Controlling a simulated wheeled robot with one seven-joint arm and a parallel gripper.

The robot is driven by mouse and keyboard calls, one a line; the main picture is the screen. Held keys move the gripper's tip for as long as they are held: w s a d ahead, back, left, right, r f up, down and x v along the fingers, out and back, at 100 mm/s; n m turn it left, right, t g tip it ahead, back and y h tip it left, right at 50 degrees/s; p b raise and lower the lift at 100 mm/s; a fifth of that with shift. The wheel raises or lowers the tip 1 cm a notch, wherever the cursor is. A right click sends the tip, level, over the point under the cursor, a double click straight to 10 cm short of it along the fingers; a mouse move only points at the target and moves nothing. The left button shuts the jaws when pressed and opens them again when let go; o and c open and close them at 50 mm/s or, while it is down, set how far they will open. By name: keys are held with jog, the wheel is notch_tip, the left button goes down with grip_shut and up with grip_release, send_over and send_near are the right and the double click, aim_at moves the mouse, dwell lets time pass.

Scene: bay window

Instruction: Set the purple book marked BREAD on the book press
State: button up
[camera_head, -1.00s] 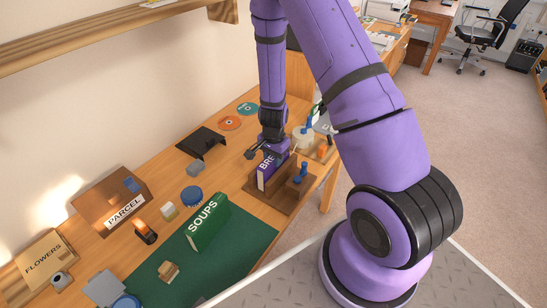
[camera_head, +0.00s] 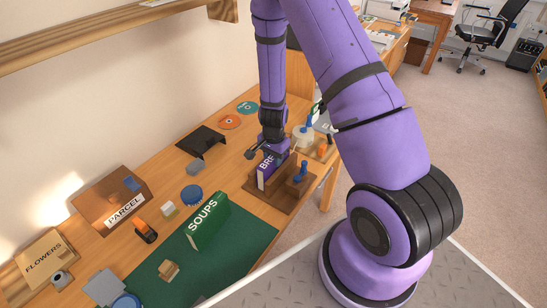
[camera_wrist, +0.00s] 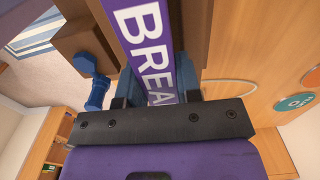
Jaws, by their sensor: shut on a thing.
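The purple book marked BREAD (camera_head: 266,172) stands upright, spine showing, at the wooden book press (camera_head: 290,203). In the wrist view the book (camera_wrist: 147,38) lies between brown wooden blocks of the press (camera_wrist: 196,30). My gripper (camera_head: 270,150) is above the book's far end. Its blue fingers (camera_wrist: 157,82) are shut on the book's two sides, hiding the last letters of BREAD. I cannot tell whether the book's lower edge rests on the press base. A blue screw handle (camera_head: 301,171) shows on the press's right side.
A green book marked SOUPS (camera_head: 207,222) stands on the green mat (camera_head: 250,237) left of the press. A black stand (camera_head: 201,141), a blue round lid (camera_head: 191,195) and a PARCEL box (camera_head: 104,193) lie further left. The right jar and tools sit close behind the press.

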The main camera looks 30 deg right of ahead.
jog(key=shift+f, duration=0.1)
dwell(0.7)
jog(key=o, duration=1.1)
jog(key=shift+c, duration=0.2)
jog(key=shift+r, duration=3.5)
